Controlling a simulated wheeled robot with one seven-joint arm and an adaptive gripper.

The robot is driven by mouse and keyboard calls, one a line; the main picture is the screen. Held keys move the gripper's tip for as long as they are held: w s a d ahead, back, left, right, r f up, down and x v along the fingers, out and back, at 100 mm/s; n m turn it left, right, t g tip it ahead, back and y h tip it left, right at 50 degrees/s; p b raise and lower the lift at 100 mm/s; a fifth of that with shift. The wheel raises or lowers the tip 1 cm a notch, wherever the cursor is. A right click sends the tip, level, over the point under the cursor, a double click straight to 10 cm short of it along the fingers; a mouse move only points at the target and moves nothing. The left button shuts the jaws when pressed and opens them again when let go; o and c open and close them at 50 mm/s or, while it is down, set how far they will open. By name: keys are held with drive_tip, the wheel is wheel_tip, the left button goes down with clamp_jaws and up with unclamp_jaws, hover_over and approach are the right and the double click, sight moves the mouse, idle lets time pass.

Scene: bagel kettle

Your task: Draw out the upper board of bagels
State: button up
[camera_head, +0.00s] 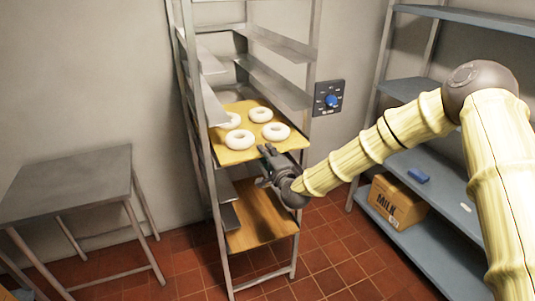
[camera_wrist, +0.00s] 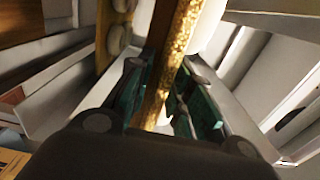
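The upper board (camera_head: 240,155) is a tan sheet with several pale bagels on it, lying level in the metal rack. My gripper (camera_head: 268,158) is at its front edge, to the right of the middle. In the wrist view the board's speckled golden edge (camera_wrist: 178,50) runs between the two teal-padded fingers of my gripper (camera_wrist: 163,90). The fingers look spread, with a small gap beside the edge; firm contact is not visible. A pale bagel (camera_wrist: 211,28) shows just right of that edge. The fingertips are partly hidden in the head view.
A bare-looking brown board (camera_head: 260,215) sits low in the rack (camera_head: 213,195). The wrist view shows pale rings (camera_wrist: 117,40) along another board at left. A grey table (camera_head: 70,180) stands left. Tiled floor is clear in front.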

drive_tip(key=shift+o, duration=0.9)
drive_tip(key=shift+a, duration=0.15)
drive_tip(key=v, duration=0.7)
drive_tip(key=shift+b, duration=0.3)
